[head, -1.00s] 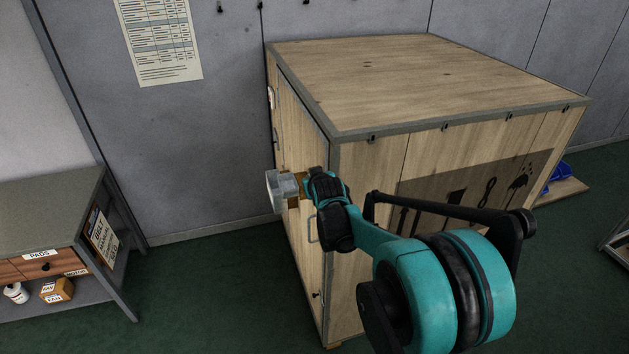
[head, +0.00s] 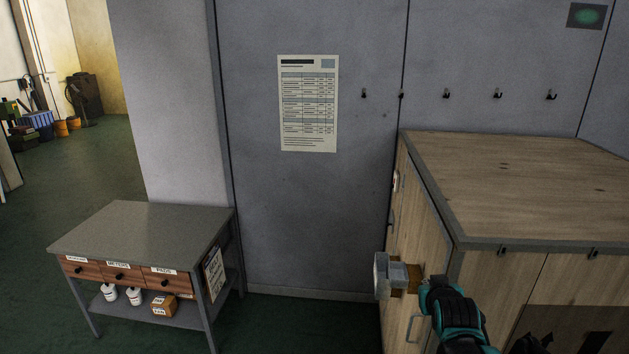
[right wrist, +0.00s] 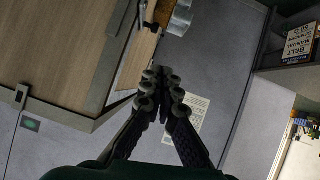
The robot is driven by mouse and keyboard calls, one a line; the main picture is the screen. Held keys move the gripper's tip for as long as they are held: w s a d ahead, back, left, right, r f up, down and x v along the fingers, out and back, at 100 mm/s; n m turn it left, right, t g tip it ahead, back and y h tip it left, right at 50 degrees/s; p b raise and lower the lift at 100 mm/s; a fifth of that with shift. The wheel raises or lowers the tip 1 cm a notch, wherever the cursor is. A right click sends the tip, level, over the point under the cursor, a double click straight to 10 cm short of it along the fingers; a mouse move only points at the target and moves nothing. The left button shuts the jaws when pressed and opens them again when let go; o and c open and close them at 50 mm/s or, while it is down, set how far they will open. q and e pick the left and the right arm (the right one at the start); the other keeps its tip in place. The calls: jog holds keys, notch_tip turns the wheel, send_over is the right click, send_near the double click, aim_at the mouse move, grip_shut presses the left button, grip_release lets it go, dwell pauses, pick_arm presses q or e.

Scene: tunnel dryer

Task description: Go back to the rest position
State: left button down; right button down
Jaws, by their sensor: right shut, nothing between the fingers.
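My right gripper (head: 438,290), teal and black, is at the lower right of the head view, in front of the near corner of a wooden crate-like cabinet (head: 530,185). In the right wrist view its black fingers (right wrist: 163,85) are shut together and empty. A grey metal block with an orange-brown piece (head: 390,274) sticks out beside the cabinet's left face. This fixture also shows at the top of the wrist view (right wrist: 178,18), apart from the fingertips.
A grey bench (head: 145,240) with labelled drawers, white bottles and a small box stands at left. A grey wall with a paper sheet (head: 308,103) and several hooks is behind. Green floor between bench and cabinet is clear.

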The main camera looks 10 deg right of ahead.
jog(key=s+a+f+n+g+y+b, duration=0.1)
jog(key=s+a+f+g+y+b, duration=0.1)
jog(key=s+a+f+b, duration=0.5)
jog(key=s+a+f+n+g+y+b, duration=0.1)
jog(key=s+a+f+g+y+b, duration=0.1)
jog(key=s+a+f+b, duration=0.4)
jog(key=s+a+f, duration=0.4)
jog(key=s+f, duration=0.4)
jog(key=f, duration=0.3)
jog(key=shift+a+b, duration=0.25)
jog(key=shift+b, duration=0.15)
jog(key=shift+s+f, duration=0.1)
